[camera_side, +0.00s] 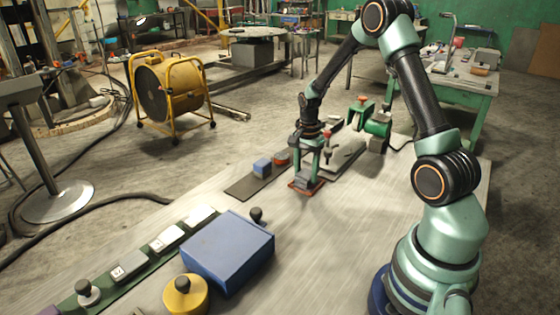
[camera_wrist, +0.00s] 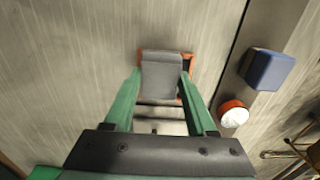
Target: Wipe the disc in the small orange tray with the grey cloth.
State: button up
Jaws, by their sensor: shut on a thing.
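The small orange tray (camera_side: 296,187) lies on the table below my gripper (camera_side: 307,176). In the wrist view the tray (camera_wrist: 189,63) shows as an orange rim around the grey cloth (camera_wrist: 161,76). My gripper (camera_wrist: 161,82) is shut on the grey cloth, with one green finger at each side of it. The cloth is over the tray and covers most of its inside. I cannot tell whether it touches the bottom. The disc is hidden from both views.
A dark strip (camera_wrist: 248,62) beside the tray bears a blue block (camera_wrist: 268,69) and an orange piece with a white top (camera_wrist: 233,113). A green-and-grey device (camera_side: 375,130) stands behind. A blue box (camera_side: 228,250) and a yellow knobbed weight (camera_side: 185,298) stand in front. Bare table lies between.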

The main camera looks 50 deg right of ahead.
jog(key=shift+s+a, duration=0.1)
jog(key=shift+a, duration=0.2)
jog(key=shift+w+d, duration=0.3)
jog(key=shift+d, duration=0.6)
jog(key=shift+w+d, duration=0.3)
jog(key=shift+d, duration=0.55)
jog(key=shift+w+d, duration=0.3)
jog(key=shift+d, duration=0.6)
jog(key=shift+d+r, duration=0.1)
jog(key=shift+r, duration=0.05)
notch_tip(320, 180, up, 8)
